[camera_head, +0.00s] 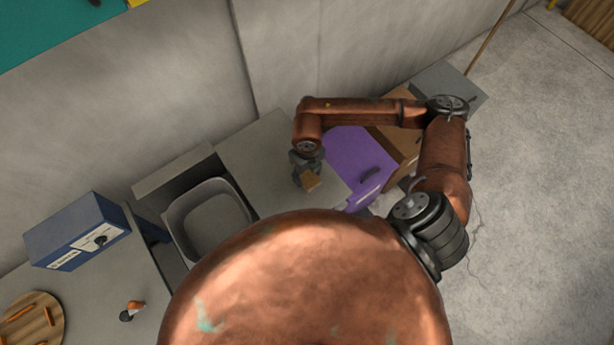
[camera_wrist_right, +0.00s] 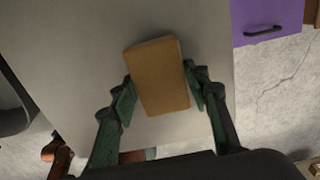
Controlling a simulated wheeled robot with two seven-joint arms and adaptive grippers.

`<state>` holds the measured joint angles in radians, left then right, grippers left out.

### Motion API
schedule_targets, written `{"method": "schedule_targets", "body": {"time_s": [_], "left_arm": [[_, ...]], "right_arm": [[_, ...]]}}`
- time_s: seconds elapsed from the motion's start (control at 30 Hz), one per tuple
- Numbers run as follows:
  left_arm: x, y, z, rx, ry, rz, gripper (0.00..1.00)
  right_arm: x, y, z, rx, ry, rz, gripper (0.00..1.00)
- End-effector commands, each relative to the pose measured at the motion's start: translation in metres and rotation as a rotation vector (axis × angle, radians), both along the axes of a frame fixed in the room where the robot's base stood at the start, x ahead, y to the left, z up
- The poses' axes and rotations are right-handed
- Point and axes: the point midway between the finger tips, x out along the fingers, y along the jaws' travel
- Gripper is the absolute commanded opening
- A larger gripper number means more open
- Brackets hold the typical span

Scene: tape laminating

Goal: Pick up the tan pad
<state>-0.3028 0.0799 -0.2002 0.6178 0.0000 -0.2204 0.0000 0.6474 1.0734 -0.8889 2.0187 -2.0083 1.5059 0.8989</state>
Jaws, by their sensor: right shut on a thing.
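The tan pad (camera_wrist_right: 158,76) is a small rectangular block. In the right wrist view it sits between the two green-lined fingers of my right gripper (camera_wrist_right: 160,95), which is shut on it. In the head view the tan pad (camera_head: 312,182) shows at the tip of my right gripper (camera_head: 305,174), over the grey counter (camera_head: 262,150). I cannot tell whether the pad touches the counter or is just above it. My left gripper is not in view.
A purple drawer unit (camera_head: 357,160) and a brown box (camera_head: 400,142) stand right of the counter. A grey sink basin (camera_head: 210,215) is to the left. Farther left are a blue box (camera_head: 78,232) and a round wooden board (camera_head: 32,322). The counter around the pad is clear.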

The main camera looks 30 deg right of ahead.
Motion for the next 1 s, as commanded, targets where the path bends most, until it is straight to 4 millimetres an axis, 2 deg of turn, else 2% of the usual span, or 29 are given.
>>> {"method": "schedule_targets", "body": {"time_s": [0.2, 0.57, 0.73, 0.87, 1.0], "left_arm": [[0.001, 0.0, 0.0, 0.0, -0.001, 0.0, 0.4], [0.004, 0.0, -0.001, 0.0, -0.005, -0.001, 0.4], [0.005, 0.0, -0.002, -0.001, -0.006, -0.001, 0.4], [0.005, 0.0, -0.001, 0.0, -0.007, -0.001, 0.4], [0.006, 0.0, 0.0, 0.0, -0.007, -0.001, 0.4]], "right_arm": [[0.0, 0.0, 0.0, 0.0, 0.0, 0.0, 0.18], [0.0, 0.0, 0.009, 0.0, -0.001, 0.001, 0.18], [0.001, 0.0, 0.031, -0.001, -0.004, 0.0, 0.18], [-0.021, -0.003, 0.056, -0.002, -0.003, 0.003, 0.18], [-0.05, -0.005, 0.092, -0.003, -0.004, 0.004, 0.18]]}}
